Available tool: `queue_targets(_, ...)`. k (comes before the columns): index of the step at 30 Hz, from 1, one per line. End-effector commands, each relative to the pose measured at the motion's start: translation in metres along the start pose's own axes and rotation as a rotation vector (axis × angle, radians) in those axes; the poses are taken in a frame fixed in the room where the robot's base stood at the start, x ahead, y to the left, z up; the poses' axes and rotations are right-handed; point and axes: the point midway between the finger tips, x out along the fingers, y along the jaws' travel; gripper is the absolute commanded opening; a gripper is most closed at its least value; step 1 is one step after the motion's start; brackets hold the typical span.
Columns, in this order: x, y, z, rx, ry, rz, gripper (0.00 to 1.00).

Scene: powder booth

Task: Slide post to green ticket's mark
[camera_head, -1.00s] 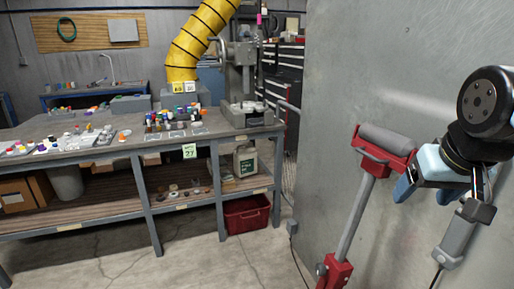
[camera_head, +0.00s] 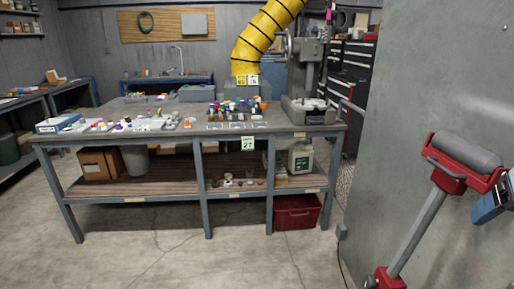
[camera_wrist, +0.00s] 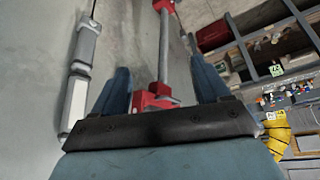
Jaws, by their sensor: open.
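The green ticket (camera_head: 248,143), which seems to read 27, hangs on the front edge of the workbench. It also shows in the wrist view (camera_wrist: 276,70). A stand at the right has a grey post (camera_head: 418,232), a red head with a grey roller (camera_head: 466,152) and a red lower part (camera_head: 388,280); it leans in the picture. My gripper (camera_wrist: 158,63) is open, its blue fingers on either side of the post and red head in the wrist view, with no contact visible. In the head view only part of it shows at the right edge. I cannot tell which mark belongs to the ticket.
The workbench (camera_head: 160,199) holds small coloured items, trays and a drill press (camera_head: 310,75). A grey wall panel (camera_head: 425,90) rises at right. The concrete floor in front is clear.

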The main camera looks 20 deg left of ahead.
Motion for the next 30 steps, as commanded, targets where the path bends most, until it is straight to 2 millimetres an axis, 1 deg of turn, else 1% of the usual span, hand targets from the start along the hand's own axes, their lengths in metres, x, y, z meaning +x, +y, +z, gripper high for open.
queue_targets(4, 0.000, 0.000, 0.000, 0.000, 0.000, 0.000, 0.75)
queue_targets(5, 0.000, 0.000, 0.000, 0.000, 0.000, 0.000, 0.73)
queue_targets(14, 0.000, 0.000, -0.001, 0.001, 0.000, 0.000, 0.45)
queue_targets(17, -0.001, 0.000, -0.008, 0.015, -0.007, 0.003, 0.35)
queue_targets(20, -0.002, 0.001, -0.025, 0.054, -0.027, 0.013, 0.26)
queue_targets(23, -0.001, 0.003, -0.051, 0.112, -0.052, 0.031, 0.16)
queue_targets(27, 0.003, 0.004, -0.091, 0.206, -0.087, 0.065, 0.03)
queue_targets(28, 0.005, 0.004, -0.100, 0.226, -0.093, 0.073, 0.00)
queue_targets(30, 0.009, 0.004, -0.119, 0.273, -0.109, 0.092, 0.00)
